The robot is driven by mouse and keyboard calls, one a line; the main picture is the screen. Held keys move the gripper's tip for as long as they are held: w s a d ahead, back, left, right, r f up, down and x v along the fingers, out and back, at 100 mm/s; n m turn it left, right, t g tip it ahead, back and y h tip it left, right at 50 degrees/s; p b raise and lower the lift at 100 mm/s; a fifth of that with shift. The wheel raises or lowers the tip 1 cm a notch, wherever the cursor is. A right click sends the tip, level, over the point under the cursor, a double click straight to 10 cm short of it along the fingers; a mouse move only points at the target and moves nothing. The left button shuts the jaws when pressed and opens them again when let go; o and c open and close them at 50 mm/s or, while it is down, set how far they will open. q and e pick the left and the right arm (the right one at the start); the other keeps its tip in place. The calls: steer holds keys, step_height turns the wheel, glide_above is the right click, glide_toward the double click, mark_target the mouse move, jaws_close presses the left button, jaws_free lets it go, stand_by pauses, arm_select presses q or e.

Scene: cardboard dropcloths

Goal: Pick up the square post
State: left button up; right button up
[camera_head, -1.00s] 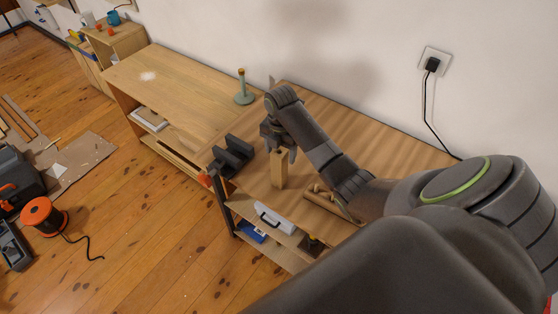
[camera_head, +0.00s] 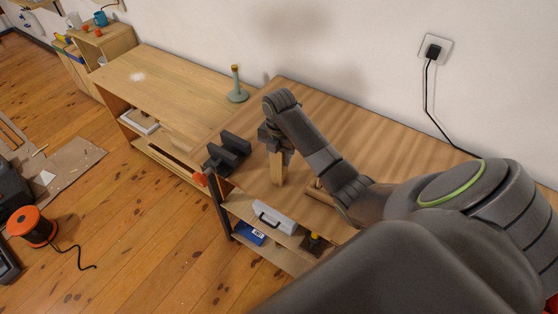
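The square post (camera_head: 277,172) is a light wooden block standing upright near the front edge of the wooden workbench (camera_head: 375,145). My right gripper (camera_head: 278,152) points down at the top of the post, with its fingers at or around the upper part. The gripper hides the post's top, and I cannot tell whether the fingers touch it or how far they are apart. My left gripper is not in view.
A dark vise-like tool (camera_head: 229,152) stands left of the post. A wooden piece (camera_head: 318,190) lies to its right, partly behind my arm. A green candlestick-like stand (camera_head: 237,88) is on the adjoining bench. The bench behind my arm is clear.

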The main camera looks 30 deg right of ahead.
steer(key=c, duration=0.5)
